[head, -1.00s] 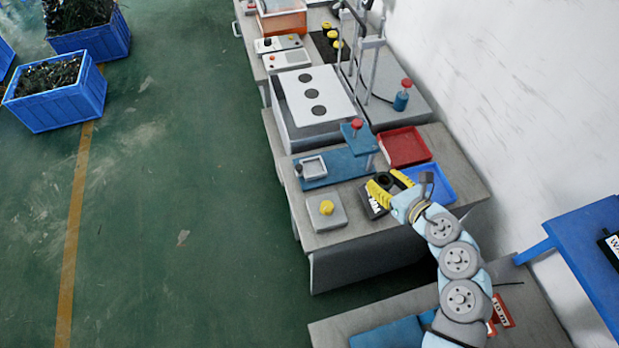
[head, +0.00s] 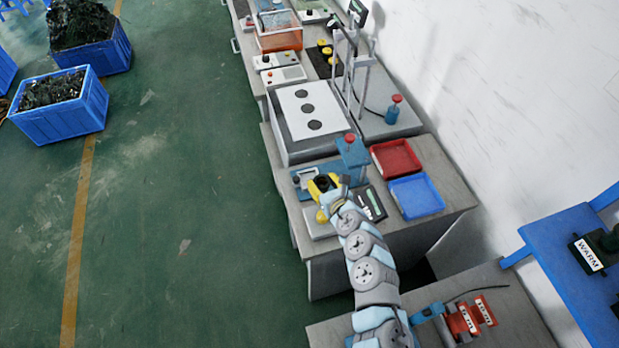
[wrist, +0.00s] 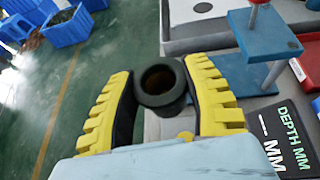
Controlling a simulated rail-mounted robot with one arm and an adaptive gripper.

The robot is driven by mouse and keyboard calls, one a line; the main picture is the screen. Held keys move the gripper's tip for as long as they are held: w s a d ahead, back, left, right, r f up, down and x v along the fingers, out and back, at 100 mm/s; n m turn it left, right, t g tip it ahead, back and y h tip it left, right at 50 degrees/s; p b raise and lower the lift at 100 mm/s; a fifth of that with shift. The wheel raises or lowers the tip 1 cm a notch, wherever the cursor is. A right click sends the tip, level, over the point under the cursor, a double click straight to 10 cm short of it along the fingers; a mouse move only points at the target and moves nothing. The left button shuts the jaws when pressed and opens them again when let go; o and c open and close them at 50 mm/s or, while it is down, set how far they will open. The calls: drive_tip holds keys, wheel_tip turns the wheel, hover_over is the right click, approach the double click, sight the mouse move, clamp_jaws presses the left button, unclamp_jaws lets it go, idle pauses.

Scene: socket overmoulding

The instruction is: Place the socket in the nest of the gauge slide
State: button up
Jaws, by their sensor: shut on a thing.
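The socket (wrist: 163,84) is a dark, round, hollow piece, seen from its open end in the wrist view. My gripper (wrist: 160,74) has its yellow-and-black fingers shut on it from both sides. In the head view my gripper (head: 323,186) is over the front left part of the gauge, with the socket a small dark spot between the fingers. The gauge slide (head: 303,176) shows as a pale square piece on a blue base (head: 299,193), partly hidden behind my gripper. The gauge's raised blue plate with red knob (head: 350,148) is just right of my gripper. The nest's inside is hidden.
A grey block with a yellow button (head: 318,226) is partly under my arm. A black depth display (wrist: 288,140) lies to the right. Red (head: 396,157) and blue (head: 416,197) trays stand further right. A white-topped box (head: 309,112) is behind the gauge.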

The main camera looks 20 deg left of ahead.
drive_tip(key=shift+s+a+f+m+p, duration=0.5)
drive_tip(key=shift+a+f+p, duration=1.15)
drive_tip(key=shift+a, duration=1.5)
drive_tip(key=shift+t+h, duration=0.4)
drive_tip(key=w+f+b, duration=0.3)
drive_tip(key=w, duration=0.1)
drive_tip(key=w+a+f+b, duration=0.1)
drive_tip(key=w+f+b, duration=0.2)
drive_tip(key=w, duration=0.1)
drive_tip(key=w+a+f+b, duration=0.1)
drive_tip(key=w+f+b, duration=0.2)
drive_tip(key=w+b, duration=0.1)
drive_tip(key=shift+w+a, duration=0.1)
drive_tip(key=shift+w, duration=0.4)
drive_tip(key=shift+f, duration=0.3)
drive_tip(key=shift+w+f+b, duration=0.35)
drive_tip(key=shift+w+b, duration=0.05)
drive_tip(key=shift+b, duration=0.35)
drive_tip(key=shift+a+f+b, duration=0.15)
drive_tip(key=shift+f+b, duration=0.85)
drive_tip(key=shift+f, duration=0.35)
drive_tip(key=shift+f, duration=0.2)
drive_tip(key=o, duration=1.1)
